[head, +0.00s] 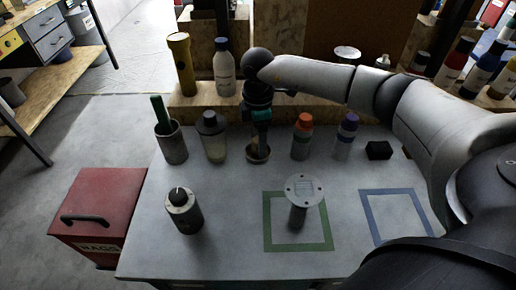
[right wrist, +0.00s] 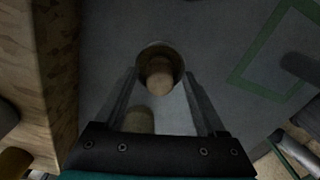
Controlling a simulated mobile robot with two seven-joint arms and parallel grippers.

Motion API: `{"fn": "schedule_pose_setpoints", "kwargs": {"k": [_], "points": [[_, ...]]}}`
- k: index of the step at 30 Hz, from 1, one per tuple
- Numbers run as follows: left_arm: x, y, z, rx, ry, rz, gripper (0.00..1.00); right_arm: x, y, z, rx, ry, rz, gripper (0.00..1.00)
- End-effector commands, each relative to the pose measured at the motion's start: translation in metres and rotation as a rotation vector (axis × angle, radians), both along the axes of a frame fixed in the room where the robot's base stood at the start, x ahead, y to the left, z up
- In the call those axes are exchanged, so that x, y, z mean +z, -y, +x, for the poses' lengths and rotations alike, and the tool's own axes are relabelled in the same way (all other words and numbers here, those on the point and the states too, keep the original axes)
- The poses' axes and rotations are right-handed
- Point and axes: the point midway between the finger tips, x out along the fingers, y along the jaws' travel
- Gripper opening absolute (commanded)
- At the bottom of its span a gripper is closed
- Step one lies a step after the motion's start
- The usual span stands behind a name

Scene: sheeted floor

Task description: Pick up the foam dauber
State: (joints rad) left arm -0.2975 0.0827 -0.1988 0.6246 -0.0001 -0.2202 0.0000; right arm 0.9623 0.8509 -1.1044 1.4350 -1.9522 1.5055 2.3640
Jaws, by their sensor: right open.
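My right gripper (head: 258,140) is open and points down over a small round cup (head: 257,155) on the grey table. In the right wrist view the cup (right wrist: 146,53) lies between and just beyond the fingertips (right wrist: 160,80). A tan, rounded-end piece (right wrist: 159,77), which looks like the foam dauber, stands in the cup, between the open fingers. I cannot tell whether either finger touches it. A second tan shape (right wrist: 139,121) shows nearer the palm; I cannot tell what it is. In the head view the gripper hides most of the dauber. My left gripper is not in view.
A can with a green handle (head: 172,148) and a grey-topped bottle (head: 213,142) stand left of the cup. Orange-capped (head: 302,140) and purple-capped (head: 346,138) bottles stand right. A wooden ledge (head: 200,112) runs behind. A disc-topped object (head: 300,190) stands within the green outline.

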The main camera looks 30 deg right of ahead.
Motion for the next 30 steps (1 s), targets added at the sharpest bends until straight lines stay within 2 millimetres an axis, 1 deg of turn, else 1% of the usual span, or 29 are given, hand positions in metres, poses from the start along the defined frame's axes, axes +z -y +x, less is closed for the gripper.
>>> {"fn": "schedule_pose_setpoints", "kwargs": {"k": [1, 3, 9, 10, 27, 29, 30], "points": [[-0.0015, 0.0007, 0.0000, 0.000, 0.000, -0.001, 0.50, -0.0054, -0.0002, -0.0001, 0.000, -0.001, 0.000, 0.74], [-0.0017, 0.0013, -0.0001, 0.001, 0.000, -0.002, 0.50, -0.0082, 0.0000, -0.0001, 0.000, 0.000, 0.000, 0.74], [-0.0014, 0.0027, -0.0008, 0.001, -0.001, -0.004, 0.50, -0.0082, -0.0001, 0.0001, 0.001, 0.000, 0.000, 0.74], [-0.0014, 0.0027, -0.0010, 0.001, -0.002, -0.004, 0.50, -0.0081, -0.0002, 0.0001, 0.001, 0.000, 0.000, 0.71], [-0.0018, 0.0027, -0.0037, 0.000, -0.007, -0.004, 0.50, -0.0077, -0.0002, 0.0003, 0.001, 0.001, 0.000, 0.07], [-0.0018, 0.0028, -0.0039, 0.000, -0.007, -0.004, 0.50, -0.0077, -0.0001, 0.0002, 0.001, 0.001, 0.000, 0.01], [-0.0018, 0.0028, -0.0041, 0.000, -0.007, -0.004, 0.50, -0.0077, -0.0001, 0.0002, 0.001, 0.001, 0.000, 0.00]]}}
